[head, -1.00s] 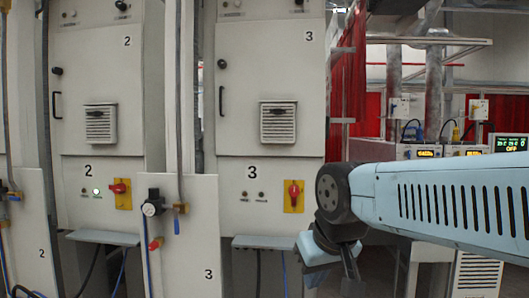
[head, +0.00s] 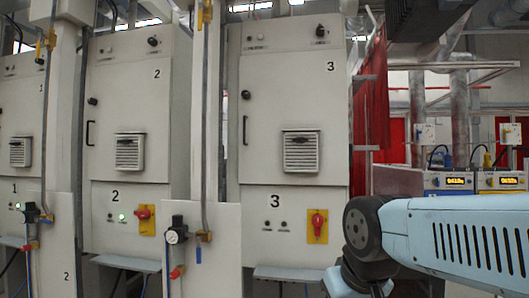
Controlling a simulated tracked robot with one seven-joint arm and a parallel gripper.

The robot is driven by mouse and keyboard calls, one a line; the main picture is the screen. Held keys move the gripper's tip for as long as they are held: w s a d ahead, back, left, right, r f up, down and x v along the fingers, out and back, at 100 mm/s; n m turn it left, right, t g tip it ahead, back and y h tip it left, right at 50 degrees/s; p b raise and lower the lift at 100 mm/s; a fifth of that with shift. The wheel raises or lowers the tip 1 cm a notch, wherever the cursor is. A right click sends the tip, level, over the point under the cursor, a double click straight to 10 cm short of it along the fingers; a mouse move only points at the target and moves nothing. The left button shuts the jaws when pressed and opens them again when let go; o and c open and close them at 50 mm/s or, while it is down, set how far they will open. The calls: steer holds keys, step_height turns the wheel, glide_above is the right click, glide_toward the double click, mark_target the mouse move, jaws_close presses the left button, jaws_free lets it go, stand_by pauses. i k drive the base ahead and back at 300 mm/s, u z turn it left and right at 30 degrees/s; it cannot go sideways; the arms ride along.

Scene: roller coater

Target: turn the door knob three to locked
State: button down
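Cabinet three (head: 265,150) is a grey panel marked 3, and its door looks closed. The small black door knob (head: 246,94) sits near the upper left edge of this door. It is too small in the picture to tell which way it points. A black pull handle (head: 245,130) is below it. My arm comes in from the right edge, and its bent joint is at the lower right of cabinet three. It is well to the right of and below the knob and apart from it. My gripper is out of the picture below.
A red switch (head: 317,223) on a yellow plate sits low on cabinet three. A pipe (head: 207,120) and a low panel with a gauge (head: 177,235) stand in front of the gap left of it. Cabinet two (head: 125,75) is further left. Instruments (head: 472,182) stand at the right.

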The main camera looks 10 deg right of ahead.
mark_target(246, 94)
steer(key=z, duration=0.35)
steer(key=i, duration=1.35)
steer(key=u, duration=0.25)
